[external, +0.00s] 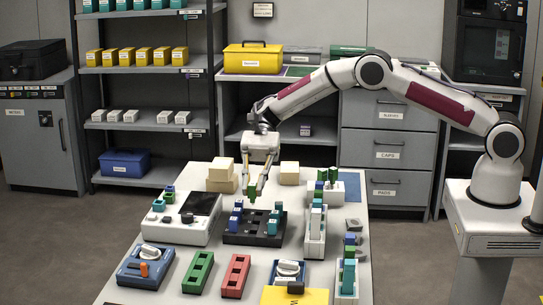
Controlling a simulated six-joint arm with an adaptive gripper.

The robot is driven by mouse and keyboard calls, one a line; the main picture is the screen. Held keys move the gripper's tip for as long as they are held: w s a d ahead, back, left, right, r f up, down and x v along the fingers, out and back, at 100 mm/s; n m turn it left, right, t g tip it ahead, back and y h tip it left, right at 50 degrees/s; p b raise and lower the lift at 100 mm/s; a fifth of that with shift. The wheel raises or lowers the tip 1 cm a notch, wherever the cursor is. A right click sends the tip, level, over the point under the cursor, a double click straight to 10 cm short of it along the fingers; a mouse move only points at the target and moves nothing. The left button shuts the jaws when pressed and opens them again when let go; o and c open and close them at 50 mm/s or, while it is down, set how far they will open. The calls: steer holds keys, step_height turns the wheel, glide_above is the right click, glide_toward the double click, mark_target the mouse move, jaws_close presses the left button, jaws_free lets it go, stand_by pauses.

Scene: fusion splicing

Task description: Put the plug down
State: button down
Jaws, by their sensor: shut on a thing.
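My gripper (258,184) points down over the table and is shut on a small green piece, seemingly the plug (252,195). The plug is just above or at the back edge of a black tray (240,239). I cannot tell whether it touches the tray. Blue pieces (236,217) stand at the tray's left side, and teal and blue pieces (273,222) stand at its right.
A white device with a dark screen (203,203) stands left of the tray, and a white holder with plugs (315,235) stands right. Beige blocks (221,180) are behind. Green (198,272) and red (234,276) slotted blocks and a blue knob box (146,266) lie in front.

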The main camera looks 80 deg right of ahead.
steer(key=s+d+r+m+t, duration=0.2)
steer(key=d+r, duration=0.3)
steer(key=d, duration=0.4)
steer(key=s+d+r+m+t, duration=0.1)
steer(key=d+r+m+t, duration=0.15)
steer(key=d+r, duration=0.4)
steer(key=s+d+m+t+h, duration=0.2)
steer(key=s+d+m+t, duration=0.15)
steer(key=s+d, duration=0.35)
steer(key=s+f, duration=0.1)
steer(key=s+f+t+h, duration=0.1)
steer(key=s, duration=0.1)
steer(key=s+f+m+h, duration=0.1)
steer(key=shift+s+d+f, duration=0.15)
steer(key=shift+s+d, duration=0.15)
steer(key=shift+d, duration=0.05)
step_height(320, 180, down, 6)
steer(key=shift+f, duration=0.15)
stand_by(0.3)
